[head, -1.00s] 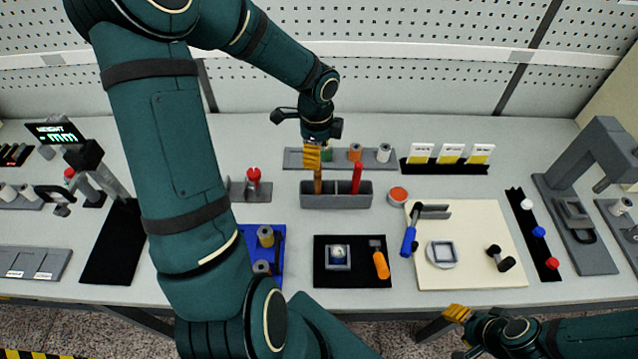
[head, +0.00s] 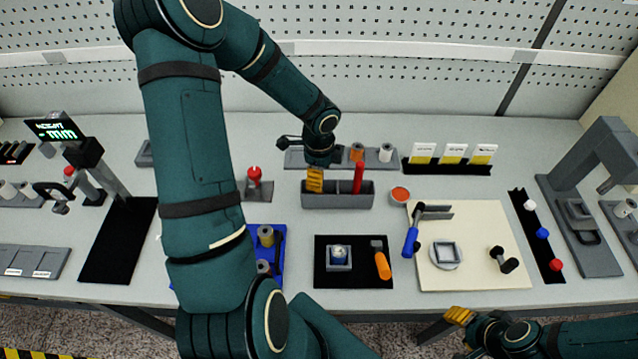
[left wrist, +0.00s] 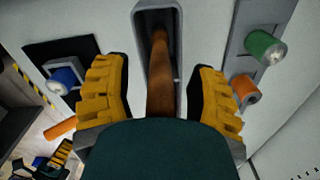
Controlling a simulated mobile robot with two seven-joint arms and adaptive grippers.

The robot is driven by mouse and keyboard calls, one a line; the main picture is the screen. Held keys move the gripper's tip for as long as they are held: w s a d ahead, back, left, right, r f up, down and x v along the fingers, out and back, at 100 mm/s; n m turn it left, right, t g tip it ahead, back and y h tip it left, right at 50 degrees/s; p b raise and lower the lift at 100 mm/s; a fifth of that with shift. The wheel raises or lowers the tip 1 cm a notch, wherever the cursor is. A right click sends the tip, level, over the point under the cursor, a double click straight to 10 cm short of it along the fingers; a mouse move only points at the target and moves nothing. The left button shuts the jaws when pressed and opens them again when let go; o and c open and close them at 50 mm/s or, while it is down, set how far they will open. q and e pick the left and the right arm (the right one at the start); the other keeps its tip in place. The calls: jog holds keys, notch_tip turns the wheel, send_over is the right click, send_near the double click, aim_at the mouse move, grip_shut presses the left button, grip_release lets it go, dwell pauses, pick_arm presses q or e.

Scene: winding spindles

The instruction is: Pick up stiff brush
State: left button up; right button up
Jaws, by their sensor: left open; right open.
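A brown wooden handle (left wrist: 160,75), apparently the stiff brush, stands in a slot of the grey holder (head: 338,201). Its lower end is hidden inside the slot, so I cannot see any bristles. My left gripper (head: 315,180) is over the left part of the holder, pointing down, and covers the handle in the head view. In the left wrist view its two yellow fingers are open, one on each side of the handle, with gaps visible. A red-handled tool (head: 358,178) stands in the holder's right part. My right gripper (head: 460,315) is open and empty beyond the table's front edge.
Behind the holder is a grey rack with spools, including an orange one (head: 356,152). An orange-topped round container (head: 400,195) stands to the right. In front lies a black mat (head: 325,278) with an orange-handled tool (head: 382,265). A red-knobbed piece (head: 254,174) is to the left.

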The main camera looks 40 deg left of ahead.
pick_arm(q)
grip_shut()
